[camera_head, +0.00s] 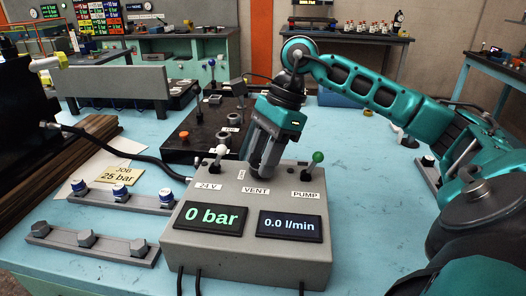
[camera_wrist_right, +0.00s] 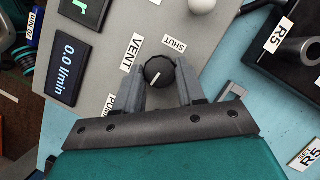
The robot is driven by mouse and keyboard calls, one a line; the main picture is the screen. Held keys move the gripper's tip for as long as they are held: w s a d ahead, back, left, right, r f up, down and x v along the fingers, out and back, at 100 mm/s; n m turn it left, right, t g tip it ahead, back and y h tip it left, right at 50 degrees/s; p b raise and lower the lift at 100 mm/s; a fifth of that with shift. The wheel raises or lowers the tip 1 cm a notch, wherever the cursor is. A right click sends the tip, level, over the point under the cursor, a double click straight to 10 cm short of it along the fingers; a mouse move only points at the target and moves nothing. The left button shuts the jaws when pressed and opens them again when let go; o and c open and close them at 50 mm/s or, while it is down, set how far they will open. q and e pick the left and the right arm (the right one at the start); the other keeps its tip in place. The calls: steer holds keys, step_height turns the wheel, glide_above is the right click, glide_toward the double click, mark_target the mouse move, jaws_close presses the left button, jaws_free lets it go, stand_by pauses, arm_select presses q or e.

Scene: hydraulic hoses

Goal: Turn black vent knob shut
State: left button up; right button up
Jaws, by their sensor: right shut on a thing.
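The black vent knob (camera_wrist_right: 159,72) sits on the grey control box (camera_wrist_right: 100,50), near the VENT and SHUT labels in the right wrist view. A white pointer line on the knob runs toward the lower left of that view, away from the SHUT label (camera_wrist_right: 175,45). My right gripper (camera_wrist_right: 161,80) has one finger on each side of the knob and is shut on it. In the head view my right gripper (camera_head: 262,172) reaches down onto the top of the box behind the VENT label (camera_head: 256,191), and its fingers hide the knob. My left gripper is not in view.
A white-tipped lever (camera_head: 221,150) and a green-tipped lever (camera_head: 318,158) stand either side of my right gripper. The box displays read 0 bar (camera_head: 212,217) and 0.0 l/min (camera_head: 290,225). A black manifold block (camera_head: 195,140) lies behind.

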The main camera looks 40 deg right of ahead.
steer(key=shift+n, duration=0.5)
steer(key=shift+w+n+g, duration=0.1)
steer(key=shift+n+g, duration=0.2)
steer(key=o, duration=1)
steer(key=shift+o, duration=0.2)
steer(key=p+v, duration=0.2)
steer(key=v, duration=1.1)
